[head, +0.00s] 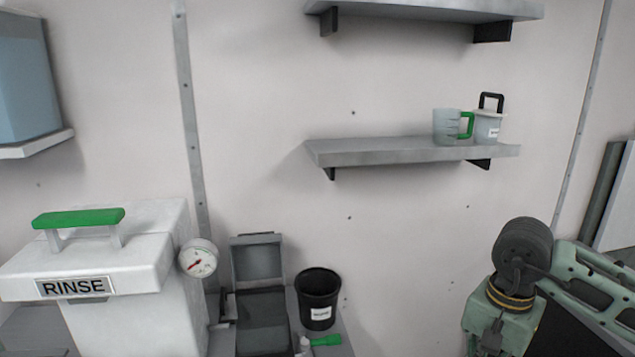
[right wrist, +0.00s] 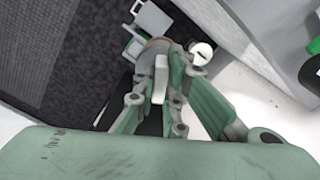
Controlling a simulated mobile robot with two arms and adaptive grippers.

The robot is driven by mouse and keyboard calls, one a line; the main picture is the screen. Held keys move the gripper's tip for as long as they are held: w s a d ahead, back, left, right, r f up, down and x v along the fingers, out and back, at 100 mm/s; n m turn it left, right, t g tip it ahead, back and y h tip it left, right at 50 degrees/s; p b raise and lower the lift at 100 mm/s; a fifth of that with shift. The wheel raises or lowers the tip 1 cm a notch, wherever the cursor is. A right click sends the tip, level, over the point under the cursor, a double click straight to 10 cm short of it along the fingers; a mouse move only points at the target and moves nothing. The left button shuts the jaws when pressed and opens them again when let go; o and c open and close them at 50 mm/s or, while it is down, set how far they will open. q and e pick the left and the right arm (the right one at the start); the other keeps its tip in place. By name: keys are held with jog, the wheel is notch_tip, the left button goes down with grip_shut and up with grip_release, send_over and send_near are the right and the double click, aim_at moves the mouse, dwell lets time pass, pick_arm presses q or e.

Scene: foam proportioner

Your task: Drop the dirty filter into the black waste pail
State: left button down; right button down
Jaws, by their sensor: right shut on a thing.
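The black waste pail (head: 317,314) stands upright on the low bench in the head view, with a white label on its front; its inside looks dark. My right gripper (right wrist: 157,52) shows in the right wrist view, its fingers closed around a brownish-grey piece (right wrist: 155,44), which I take for the dirty filter. The fingers hide most of it. A pale bar (right wrist: 160,78) shows between the fingers; I cannot tell whether it belongs to the filter. In the head view my right arm is at the lower right, well right of the pail. My left gripper is not in view.
The white RINSE housing (head: 150,255) with a green handle and a gauge (head: 198,258) stands left of the pail. An open grey case (head: 262,312) and a green-handled tool (head: 325,341) are close to the pail. A wall shelf (head: 400,150) holds two vessels above.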

jog(key=s+a+f+n, duration=0.4)
jog(key=s+a+n, duration=0.4)
jog(key=s+n, duration=0.1)
jog(key=shift+s+n, duration=0.3)
jog(key=shift+s, duration=0.05)
jog(key=shift+f, duration=0.15)
